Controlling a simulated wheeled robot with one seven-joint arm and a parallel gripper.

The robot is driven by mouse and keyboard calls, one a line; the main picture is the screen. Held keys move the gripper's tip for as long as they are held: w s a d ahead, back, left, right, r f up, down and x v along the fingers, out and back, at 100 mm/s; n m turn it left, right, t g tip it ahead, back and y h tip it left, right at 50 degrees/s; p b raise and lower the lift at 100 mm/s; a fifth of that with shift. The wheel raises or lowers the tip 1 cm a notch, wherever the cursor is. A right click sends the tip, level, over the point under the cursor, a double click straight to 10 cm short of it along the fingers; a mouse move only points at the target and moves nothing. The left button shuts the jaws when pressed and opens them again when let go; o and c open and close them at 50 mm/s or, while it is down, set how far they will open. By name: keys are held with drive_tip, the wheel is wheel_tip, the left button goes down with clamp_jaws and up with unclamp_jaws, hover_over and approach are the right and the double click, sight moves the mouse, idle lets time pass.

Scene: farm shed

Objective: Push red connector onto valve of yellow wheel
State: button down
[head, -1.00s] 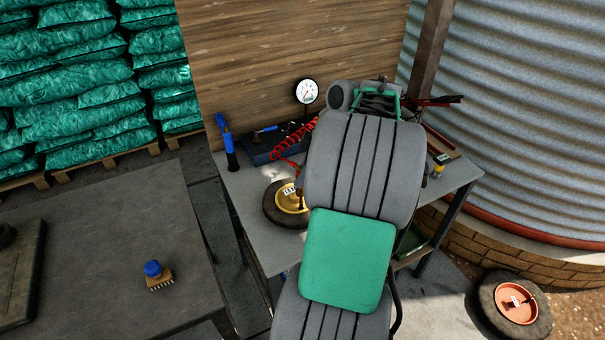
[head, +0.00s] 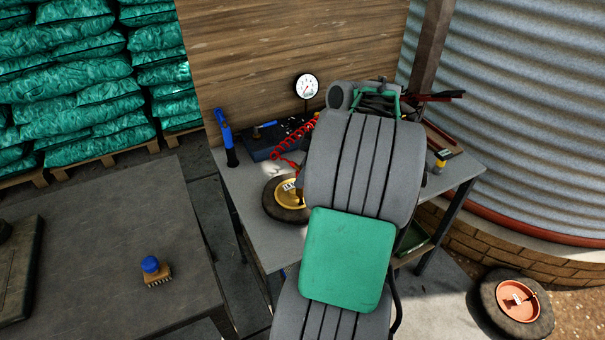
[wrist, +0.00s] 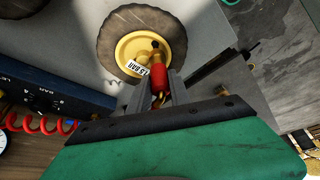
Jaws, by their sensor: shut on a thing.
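The yellow wheel (wrist: 126,36) with a dark tyre (wrist: 185,30) lies flat on the grey workbench. It shows partly in the head view (head: 291,191), half hidden by my arm. The red connector (wrist: 160,76) is between the fingers of my gripper (wrist: 159,92), which is shut on it. The connector's front end is over the yellow hub, close to brass-coloured parts and a small black tip (wrist: 155,44). A white tag (wrist: 132,68) reading 2.5 BAR lies beside it. I cannot tell whether the connector touches the valve. In the head view my arm hides the gripper and connector.
A blue box (wrist: 60,98) and coiled red hose (wrist: 45,125) are left of my gripper in the wrist view. Another wheel (head: 488,294) lies on the ground right.

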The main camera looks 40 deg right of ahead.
drive_tip(key=shift+f, duration=0.1)
drive_tip(key=shift+f+b, duration=0.5)
drive_tip(key=shift+b, duration=0.05)
drive_tip(key=shift+f, duration=0.3)
idle(0.5)
drive_tip(key=c, duration=1.1)
unclamp_jaws()
drive_tip(key=o, duration=0.5)
drive_tip(key=shift+r, duration=0.1)
